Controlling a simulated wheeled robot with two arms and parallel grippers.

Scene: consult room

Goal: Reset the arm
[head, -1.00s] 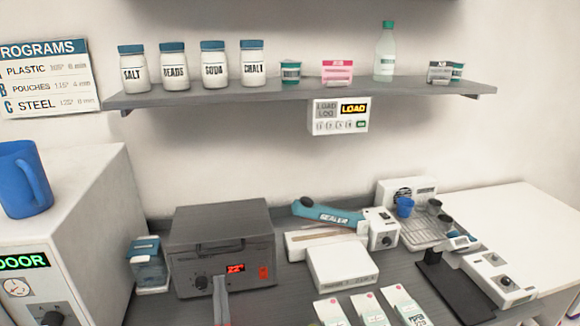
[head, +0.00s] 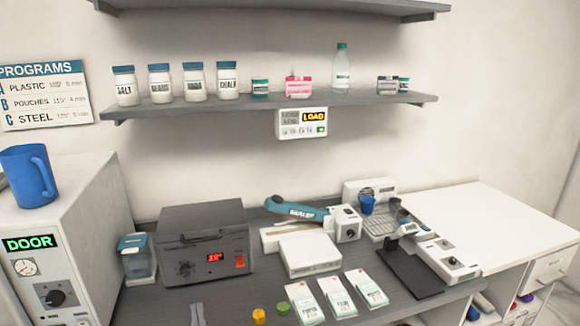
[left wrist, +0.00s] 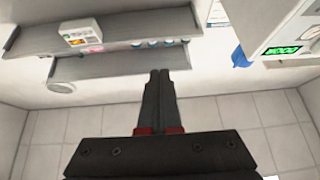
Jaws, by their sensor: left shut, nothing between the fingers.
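My left gripper (head: 197,314) shows only as its grey fingertips at the bottom edge of the head view, in front of the dark grey box with a red display (head: 205,245). In the left wrist view the gripper (left wrist: 158,75) has its two fingers pressed together, with nothing between them. The wrist view appears upside down and shows the wall shelf (left wrist: 115,67) and tiled surface beyond the fingers. My right gripper is in neither view.
The counter holds a blue sealer (head: 296,210), a white box (head: 310,256), several pouches (head: 335,298) and a black stand (head: 412,272). A white cabinet (head: 85,215) with a blue mug (head: 28,175) stands left. The white right-hand countertop (head: 490,215) is clear.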

